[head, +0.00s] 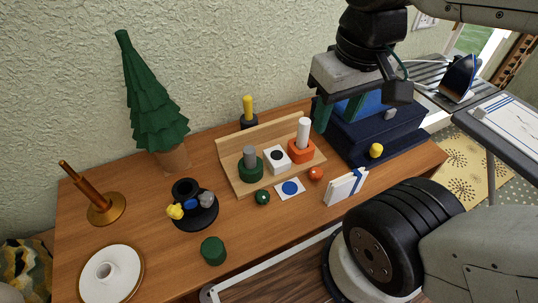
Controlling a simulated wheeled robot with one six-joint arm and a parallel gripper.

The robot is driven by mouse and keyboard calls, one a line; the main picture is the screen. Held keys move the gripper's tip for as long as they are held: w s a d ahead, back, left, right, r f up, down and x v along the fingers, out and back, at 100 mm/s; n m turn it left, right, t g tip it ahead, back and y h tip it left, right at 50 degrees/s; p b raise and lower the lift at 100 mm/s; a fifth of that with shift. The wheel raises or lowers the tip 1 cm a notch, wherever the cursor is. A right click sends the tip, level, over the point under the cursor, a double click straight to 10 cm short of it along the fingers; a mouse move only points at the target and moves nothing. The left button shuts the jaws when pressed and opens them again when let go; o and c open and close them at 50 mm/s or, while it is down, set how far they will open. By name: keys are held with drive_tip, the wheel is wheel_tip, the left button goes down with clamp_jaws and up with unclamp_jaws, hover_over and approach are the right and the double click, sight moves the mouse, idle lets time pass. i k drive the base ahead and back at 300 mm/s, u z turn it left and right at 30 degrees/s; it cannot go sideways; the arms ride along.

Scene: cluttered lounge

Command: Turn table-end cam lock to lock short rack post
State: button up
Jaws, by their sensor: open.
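My gripper (358,100) is open over a dark blue stepped block (345,146) at the right end of the wooden table. A brighter blue part shows between and behind its fingers. A small grey knob (390,115) sits on the block's right part, just below the right finger. A yellow knob (376,150) is at the block's front. I cannot tell which of these, if any, is the cam lock. The short rack post is not clear to me; the gripper hides part of the block's top.
A wooden tray (240,184) holds a green, a white and an orange holder. A white card stack (345,187), red ball (316,174), green tree (155,110), black dish (194,215) and white disc (112,275) share the table (150,240). An iron (459,77) stands at right.

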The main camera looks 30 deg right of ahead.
sight(262, 197)
drive_tip(key=z, duration=0.05)
drive_tip(key=k, duration=0.5)
drive_tip(key=z, duration=1.15)
drive_tip(key=k, duration=1.1)
drive_tip(key=u, duration=1.7)
drive_tip(key=i, duration=1)
drive_tip(key=z, duration=0.05)
